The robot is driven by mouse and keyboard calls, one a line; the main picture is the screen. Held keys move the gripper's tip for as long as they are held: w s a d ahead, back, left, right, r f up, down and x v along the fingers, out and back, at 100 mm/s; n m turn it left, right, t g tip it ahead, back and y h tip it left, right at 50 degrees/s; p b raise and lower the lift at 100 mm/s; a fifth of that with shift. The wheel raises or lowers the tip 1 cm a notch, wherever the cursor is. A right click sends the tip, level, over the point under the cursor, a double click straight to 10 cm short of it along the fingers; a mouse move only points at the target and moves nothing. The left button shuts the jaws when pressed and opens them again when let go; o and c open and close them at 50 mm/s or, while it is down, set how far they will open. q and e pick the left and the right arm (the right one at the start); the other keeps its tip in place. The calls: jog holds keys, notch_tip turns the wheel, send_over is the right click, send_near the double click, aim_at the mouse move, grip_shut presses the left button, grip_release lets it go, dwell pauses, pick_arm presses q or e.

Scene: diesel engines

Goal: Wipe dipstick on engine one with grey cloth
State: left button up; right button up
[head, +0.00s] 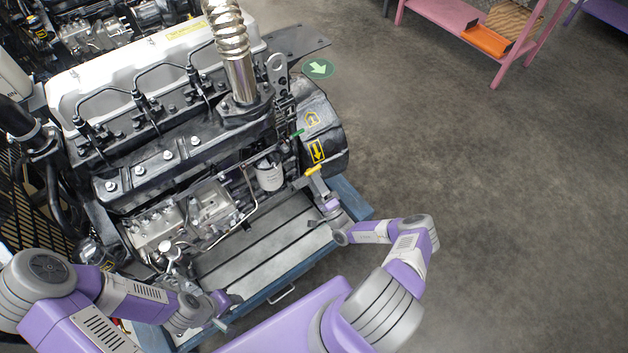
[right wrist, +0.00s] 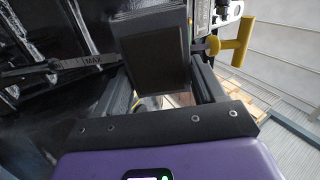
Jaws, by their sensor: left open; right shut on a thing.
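Engine one (head: 165,150), a large diesel with a pale cover, stands at the left of the head view. The dipstick's yellow handle (head: 313,170) shows at the engine's lower right corner, and in the right wrist view (right wrist: 236,45). A grey strip marked MAX (right wrist: 88,62) shows left of the fingers there, in line with the handle; the middle is hidden by a dark finger block. My right gripper (head: 320,192) is shut on the dipstick by the handle. My left gripper (head: 230,308) is open, low by the pallet's front. I cannot make out a grey cloth.
The engine stands on a blue-edged pallet (head: 345,194) with bare grey slats in front. A second engine (head: 85,35) is behind at top left. A pink bench (head: 440,12) with an orange tray (head: 486,40) stands at the top right. The floor to the right is clear.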

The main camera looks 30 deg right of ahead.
jog(key=shift+r, duration=0.2)
jog(key=shift+v, duration=0.9)
jog(key=shift+f, duration=0.2)
jog(key=shift+v, duration=2.45)
